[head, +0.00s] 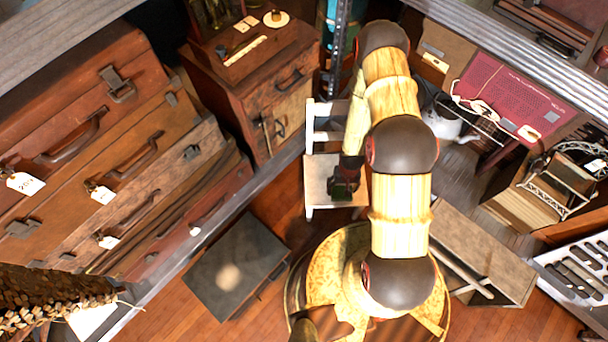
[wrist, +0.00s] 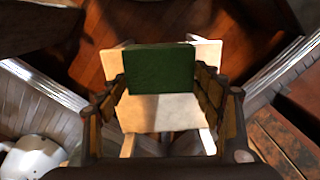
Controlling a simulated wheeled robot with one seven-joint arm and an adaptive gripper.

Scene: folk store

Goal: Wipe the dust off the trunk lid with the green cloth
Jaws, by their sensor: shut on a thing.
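The green cloth (wrist: 161,70) shows in the wrist view as a flat, block-like dark green piece between the fingers of my gripper (wrist: 161,86). My gripper is shut on it. In the head view my gripper (head: 345,178) points down over a pale step stool (head: 320,200), with a small dark green part at its tip. I cannot tell whether the cloth touches the stool. The dark grey trunk (head: 255,245) lies on the floor to the lower left of my gripper. A pale dust patch (head: 229,277) is on its lid. My gripper is apart from the trunk.
Stacked brown suitcases (head: 130,150) fill the left, behind a metal shelf rail (head: 215,205). An open wooden box (head: 480,250) is at right. Some wooden floor (head: 190,318) is free around the trunk.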

